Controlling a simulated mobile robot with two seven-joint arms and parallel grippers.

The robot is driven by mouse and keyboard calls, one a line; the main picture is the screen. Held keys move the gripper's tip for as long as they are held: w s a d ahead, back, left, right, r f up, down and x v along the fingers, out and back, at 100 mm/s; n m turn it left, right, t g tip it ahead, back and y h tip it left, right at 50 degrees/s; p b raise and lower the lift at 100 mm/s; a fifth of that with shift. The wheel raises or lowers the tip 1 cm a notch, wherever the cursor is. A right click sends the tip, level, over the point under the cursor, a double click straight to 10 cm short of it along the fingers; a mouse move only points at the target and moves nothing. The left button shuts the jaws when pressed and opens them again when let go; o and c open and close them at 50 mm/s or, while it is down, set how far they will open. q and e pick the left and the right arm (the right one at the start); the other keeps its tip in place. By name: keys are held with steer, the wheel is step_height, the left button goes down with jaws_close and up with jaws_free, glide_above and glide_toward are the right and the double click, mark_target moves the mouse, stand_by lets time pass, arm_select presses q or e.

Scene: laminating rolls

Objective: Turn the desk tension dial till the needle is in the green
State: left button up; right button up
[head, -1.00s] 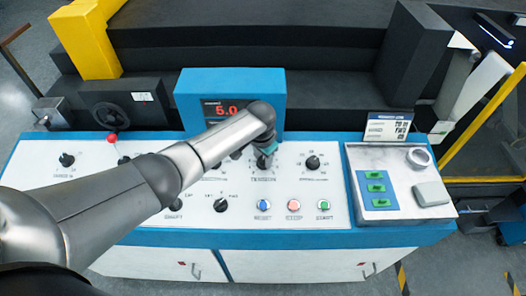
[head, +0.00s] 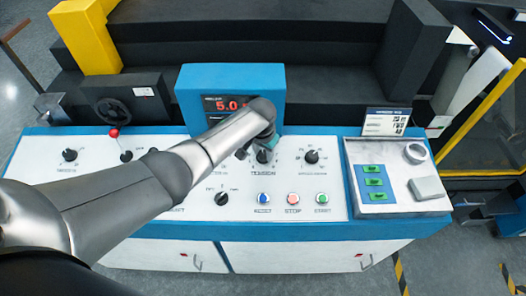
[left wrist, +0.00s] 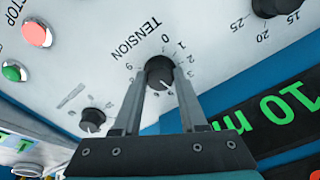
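The tension dial (head: 264,157) is a black knob on the white sloped desk panel, above the word TENSION. It also shows in the left wrist view (left wrist: 160,71), with a ring of numbers around it. My left gripper (left wrist: 161,76) has one finger on each side of the knob, and both fingertips appear to touch it. In the head view, my left gripper (head: 260,150) is at the dial and partly hides it. A blue-framed display (head: 232,104) behind the dial reads 5.0 in red. I see no needle or green band. My right gripper is out of view.
Another black knob (head: 312,157) sits close right of the tension dial. Blue, red and green buttons (head: 293,199) line the panel's front. A grey box with green switches (head: 373,182) stands at the right. My left arm covers the panel's left middle.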

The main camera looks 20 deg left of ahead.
arm_select(q)
steer(key=o, duration=0.5)
steer(key=shift+r, duration=0.1)
steer(key=shift+r, duration=0.25)
steer(key=p+v, duration=0.2)
steer(key=v, duration=1.2)
steer(key=shift+s+r, duration=0.15)
steer(key=shift+r, duration=0.1)
